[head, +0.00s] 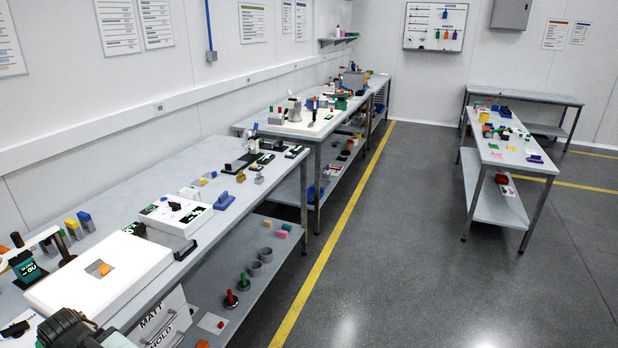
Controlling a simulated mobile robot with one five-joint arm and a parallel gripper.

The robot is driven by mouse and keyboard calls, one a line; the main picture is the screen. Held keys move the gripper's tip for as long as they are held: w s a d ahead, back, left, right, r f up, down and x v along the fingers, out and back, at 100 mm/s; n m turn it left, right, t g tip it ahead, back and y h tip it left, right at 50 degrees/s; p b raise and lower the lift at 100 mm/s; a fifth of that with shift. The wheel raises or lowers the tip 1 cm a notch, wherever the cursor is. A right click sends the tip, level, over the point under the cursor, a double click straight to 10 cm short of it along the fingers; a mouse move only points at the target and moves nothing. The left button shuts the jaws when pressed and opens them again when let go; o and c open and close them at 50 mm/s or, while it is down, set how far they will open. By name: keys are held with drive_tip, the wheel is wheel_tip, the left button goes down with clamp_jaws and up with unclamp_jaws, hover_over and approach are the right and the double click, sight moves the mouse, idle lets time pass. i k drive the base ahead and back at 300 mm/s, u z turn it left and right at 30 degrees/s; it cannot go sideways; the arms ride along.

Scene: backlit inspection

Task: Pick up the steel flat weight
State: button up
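I cannot pick out the steel flat weight for certain. A small flat grey piece (94,266) lies on the large white light panel (130,262) at the near left, with a small orange block (103,269) on or against it. It is too small to tell whether it is steel. Other small grey pieces stand farther along the bench, also too small to identify. A dark rounded part of my arm shows at the bottom left edge. My gripper's fingers are not in view.
The near bench (236,178) runs along the left wall, crowded with small blocks, a smaller white panel (174,212) and a stand with a dark display (27,268). Another table (506,173) stands right. The grey floor between is clear.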

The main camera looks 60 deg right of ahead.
sight(260, 179)
drive_tip(key=z, duration=3.05)
drive_tip(key=k, duration=2.1)
drive_tip(key=u, duration=0.95)
drive_tip(key=i, duration=1.7)
drive_tip(key=z, duration=0.05)
